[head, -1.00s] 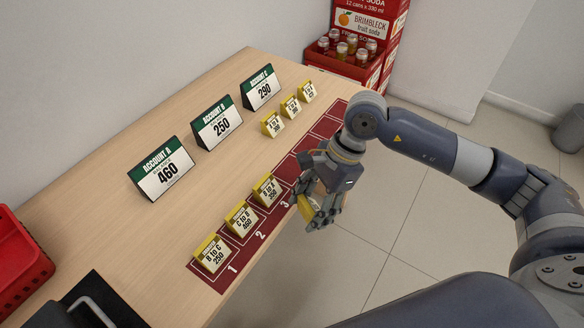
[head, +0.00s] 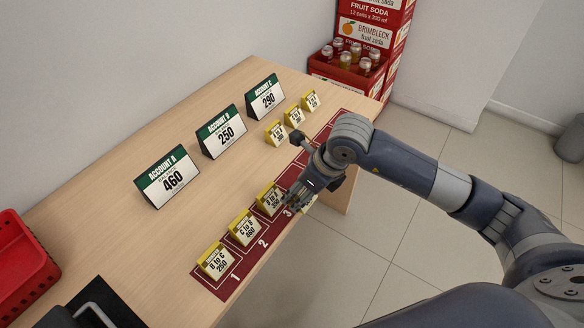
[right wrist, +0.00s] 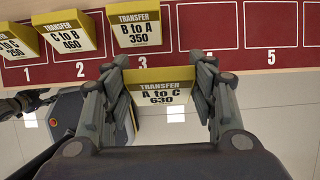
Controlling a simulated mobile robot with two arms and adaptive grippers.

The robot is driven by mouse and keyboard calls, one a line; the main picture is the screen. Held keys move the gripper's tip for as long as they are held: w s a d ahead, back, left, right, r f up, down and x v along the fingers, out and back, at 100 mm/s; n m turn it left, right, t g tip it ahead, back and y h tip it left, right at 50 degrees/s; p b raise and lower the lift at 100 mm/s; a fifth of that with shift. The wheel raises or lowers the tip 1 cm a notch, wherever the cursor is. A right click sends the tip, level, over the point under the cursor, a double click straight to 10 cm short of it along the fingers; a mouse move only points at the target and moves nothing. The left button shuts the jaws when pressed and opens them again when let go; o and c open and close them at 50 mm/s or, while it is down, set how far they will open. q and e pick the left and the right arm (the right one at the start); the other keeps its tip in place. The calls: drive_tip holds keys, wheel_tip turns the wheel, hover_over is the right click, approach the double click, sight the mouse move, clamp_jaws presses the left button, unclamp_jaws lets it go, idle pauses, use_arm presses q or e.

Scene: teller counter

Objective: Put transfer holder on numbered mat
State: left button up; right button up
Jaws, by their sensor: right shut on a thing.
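My right gripper (head: 300,202) is shut on a yellow-and-white transfer holder marked A to C 630 (right wrist: 163,95), mostly hidden by the hand in the head view. It is held near the mat's front edge, in front of cells 3 and 4 in the right wrist view. The dark red numbered mat (head: 208,283) lies along the counter edge. Holders B to C 250 (head: 215,261), C to B 460 (head: 243,229) and B to A 350 (head: 269,200) stand in cells 1, 2 and 3. Cells 4 (right wrist: 206,40) and 5 (right wrist: 270,30) are bare. A dark part at the wrist view's left edge may be my left gripper (right wrist: 30,101).
Account signs A (head: 168,178), B (head: 222,133) and C (head: 265,98) stand further back. Three small yellow holders (head: 295,117) stand near the far end. A red basket (head: 25,262) and a dark handled object (head: 95,305) are at the left. Bare counter lies between signs and mat.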

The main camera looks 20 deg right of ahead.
drive_tip(key=w, duration=0.3)
drive_tip(key=w+p, duration=0.1)
drive_tip(key=w, duration=0.3)
drive_tip(key=w+d+f, duration=0.1)
drive_tip(key=w, duration=0.2)
drive_tip(key=shift+w, duration=0.4)
wheel_tip(320, 180, down, 3)
drive_tip(key=shift+s+r+p, duration=0.1)
drive_tip(key=shift+r+p, duration=0.05)
drive_tip(key=shift+p, duration=0.5)
drive_tip(key=shift+f, duration=0.4)
drive_tip(key=shift+f, duration=0.1)
drive_tip(key=o, duration=0.6)
drive_tip(key=shift+f, duration=0.1)
drive_tip(key=o, duration=0.5)
drive_tip(key=shift+c, duration=0.2)
